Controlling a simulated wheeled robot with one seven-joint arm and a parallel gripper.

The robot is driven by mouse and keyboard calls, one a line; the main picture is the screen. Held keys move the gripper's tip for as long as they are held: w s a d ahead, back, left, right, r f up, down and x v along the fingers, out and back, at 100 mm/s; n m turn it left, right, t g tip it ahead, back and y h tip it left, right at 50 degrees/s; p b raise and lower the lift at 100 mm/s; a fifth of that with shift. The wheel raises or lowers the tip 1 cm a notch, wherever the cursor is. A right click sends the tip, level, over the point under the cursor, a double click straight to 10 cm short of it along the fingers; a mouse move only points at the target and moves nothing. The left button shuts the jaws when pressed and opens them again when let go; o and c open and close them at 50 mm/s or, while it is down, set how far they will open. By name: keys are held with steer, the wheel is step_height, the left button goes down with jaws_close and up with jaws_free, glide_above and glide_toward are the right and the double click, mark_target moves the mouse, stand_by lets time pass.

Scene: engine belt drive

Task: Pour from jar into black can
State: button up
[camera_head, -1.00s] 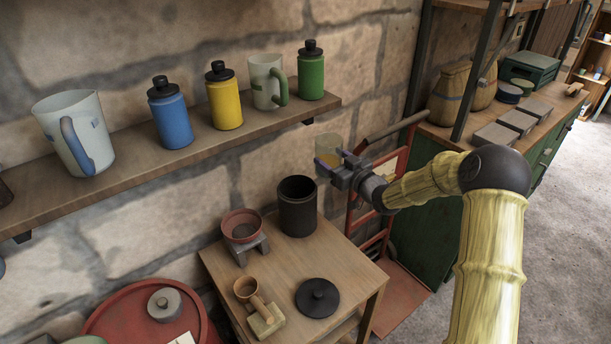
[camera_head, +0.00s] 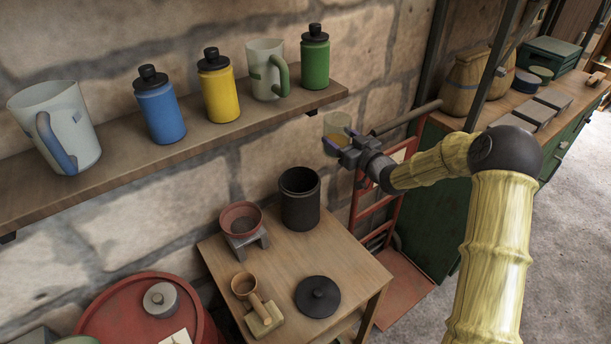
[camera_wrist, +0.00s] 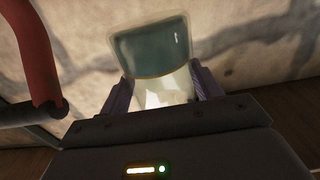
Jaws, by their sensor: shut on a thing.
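The jar looks close to upright in the head view and is above and to the right of the black can. In the wrist view the jar (camera_wrist: 152,60) sits between the two purple fingers, its glass partly see-through. The black can (camera_head: 300,205) stands upright and open at the top on the small wooden table (camera_head: 270,275). A black lid (camera_head: 318,296) with a knob lies on the table in front of the can.
The wall shelf (camera_head: 200,140) holds bottles and jugs. A red hand truck (camera_head: 375,205) stands right of the table.

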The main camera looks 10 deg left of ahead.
steer(key=shift+w+f, duration=0.25)
steer(key=shift+f, duration=0.1)
steer(key=shift+s+f+b, duration=0.15)
steer(key=shift+f+b, duration=0.15)
steer(key=shift+f, duration=0.1)
step_height(320, 180, down, 12)
steer(key=b, duration=0.3)
steer(key=shift+f+b, duration=0.15)
steer(key=shift+b, duration=0.25)
steer(key=shift+n, duration=0.3)
